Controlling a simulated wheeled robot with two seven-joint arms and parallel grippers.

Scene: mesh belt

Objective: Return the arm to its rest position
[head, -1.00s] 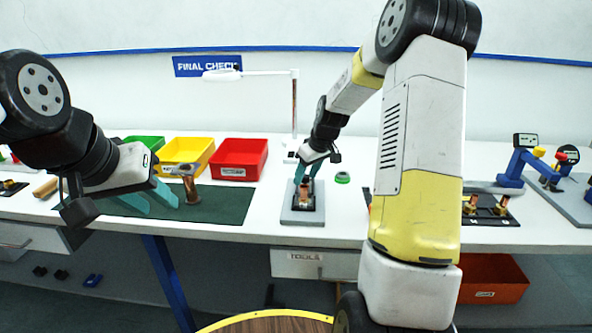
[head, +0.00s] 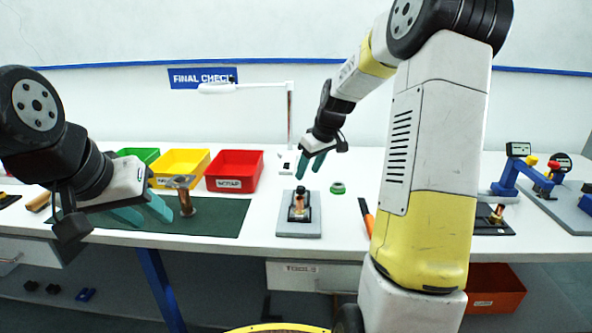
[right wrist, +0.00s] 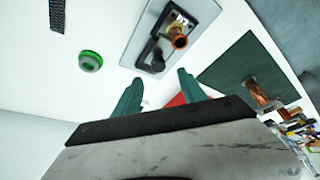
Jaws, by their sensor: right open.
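My right gripper (head: 309,166) is open and empty, raised above the table behind the grey fixture plate (head: 284,228). A copper part (head: 299,207) stands in the black holder on that plate; both also show in the right wrist view, where the copper part (right wrist: 179,41) lies beyond my open green fingers (right wrist: 156,92). My left gripper (head: 150,212) is over the dark green mat (head: 225,215), fingers apart, beside a copper part with a flared grey top (head: 186,200). Whether its fingers touch that part cannot be told.
Green (head: 138,154), yellow (head: 165,163) and red (head: 221,184) bins stand at the back left. A green ring (head: 338,188) lies right of the plate. A lamp (head: 291,120) stands behind. Blue gauge stands (head: 510,175) are at the right. My right arm hides part of the table.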

